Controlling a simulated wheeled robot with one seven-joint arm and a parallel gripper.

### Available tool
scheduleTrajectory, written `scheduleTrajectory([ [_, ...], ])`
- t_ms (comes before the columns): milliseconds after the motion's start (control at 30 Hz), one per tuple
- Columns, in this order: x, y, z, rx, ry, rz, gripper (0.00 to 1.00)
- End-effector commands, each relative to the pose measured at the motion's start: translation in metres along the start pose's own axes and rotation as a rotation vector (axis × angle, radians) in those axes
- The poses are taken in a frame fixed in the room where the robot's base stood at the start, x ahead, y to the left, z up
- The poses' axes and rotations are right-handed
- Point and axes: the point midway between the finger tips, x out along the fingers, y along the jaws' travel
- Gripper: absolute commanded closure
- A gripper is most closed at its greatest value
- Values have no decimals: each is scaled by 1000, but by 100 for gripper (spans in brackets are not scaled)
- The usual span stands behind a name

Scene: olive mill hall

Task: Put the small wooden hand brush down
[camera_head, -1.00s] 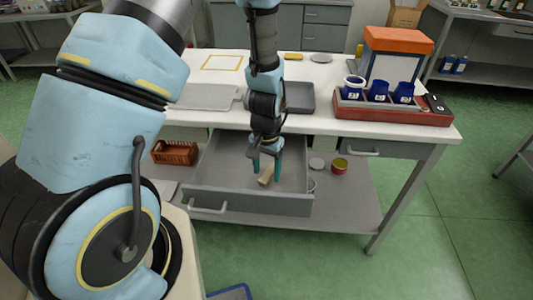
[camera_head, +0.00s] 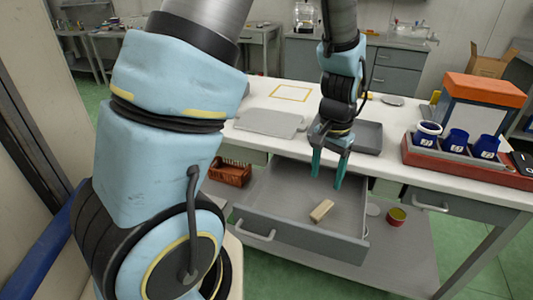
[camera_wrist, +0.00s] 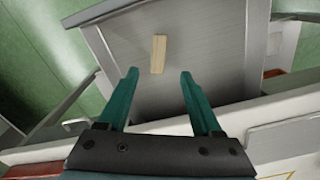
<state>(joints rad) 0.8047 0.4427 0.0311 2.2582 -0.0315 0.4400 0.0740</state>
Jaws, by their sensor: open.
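The small wooden hand brush (camera_head: 321,211) lies on the floor of the open grey drawer (camera_head: 283,219), near its front. In the wrist view the brush (camera_wrist: 158,54) lies flat beyond my fingertips, with only its plain wooden side showing; bristles cannot be seen. My gripper (camera_head: 329,180) is open and empty, above the drawer and behind the brush, apart from it. In the wrist view its two teal fingers (camera_wrist: 159,73) are spread wide.
The white worktop (camera_head: 270,95) above the drawer carries a grey tray (camera_head: 367,137), a flat grey plate (camera_head: 268,123) and a red rack (camera_head: 465,163) with blue cups. A brown basket (camera_head: 229,173) and a red tin (camera_head: 396,216) stand on the lower shelf.

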Motion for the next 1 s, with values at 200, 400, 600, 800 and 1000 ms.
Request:
scheduleTrajectory([
  [200,-28,-66,30,-194,40,-2,34],
  [400,-61,-140,97,-477,92,-19,34],
  [600,-78,-173,152,-669,125,-40,34],
  [800,-82,-180,168,-724,134,-48,34],
  [1000,-82,-180,167,-723,133,-47,34],
])
